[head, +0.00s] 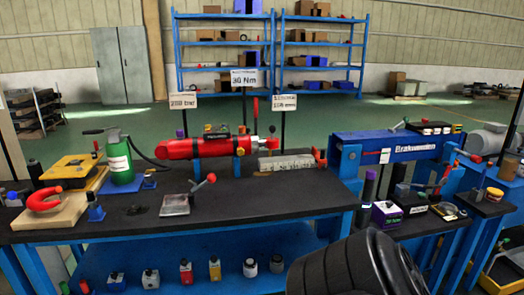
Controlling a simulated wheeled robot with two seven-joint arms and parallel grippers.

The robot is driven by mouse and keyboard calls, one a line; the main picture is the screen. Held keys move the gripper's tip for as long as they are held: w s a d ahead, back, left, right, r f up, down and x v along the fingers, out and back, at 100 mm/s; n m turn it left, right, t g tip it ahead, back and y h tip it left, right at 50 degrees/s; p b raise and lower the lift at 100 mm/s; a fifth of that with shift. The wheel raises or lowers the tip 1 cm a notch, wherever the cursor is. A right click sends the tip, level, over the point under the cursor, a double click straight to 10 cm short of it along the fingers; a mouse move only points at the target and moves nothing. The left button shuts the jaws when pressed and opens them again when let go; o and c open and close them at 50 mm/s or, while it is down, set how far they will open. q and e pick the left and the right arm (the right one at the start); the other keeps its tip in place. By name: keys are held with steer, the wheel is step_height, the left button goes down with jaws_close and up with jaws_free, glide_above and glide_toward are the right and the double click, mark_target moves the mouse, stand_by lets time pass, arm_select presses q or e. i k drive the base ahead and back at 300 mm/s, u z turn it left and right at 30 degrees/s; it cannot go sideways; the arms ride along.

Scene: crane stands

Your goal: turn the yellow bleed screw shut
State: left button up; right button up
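A red hydraulic cylinder (205,147) lies level on blue supports at the back of the dark workbench. A small yellow spot (240,152) shows near its right end; it is too small to tell whether this is the bleed screw or how far it is turned. A green hand pump (120,160) stands upright at the left, with a black hose leading to the cylinder. A large black rounded part of my own arm fills the bottom right of the head view. No fingertips of either gripper show.
The workbench (270,208) is clear along its front middle. A lever block (177,204) stands front left. A red ring-shaped clamp (45,199) lies on a wooden board. A grey block (286,162) is right of the cylinder. A blue press beam (385,147) stands at right.

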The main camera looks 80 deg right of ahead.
mark_target(240, 152)
steer(key=z, duration=0.9)
steer(key=i, duration=0.8)
steer(key=z, duration=0.85)
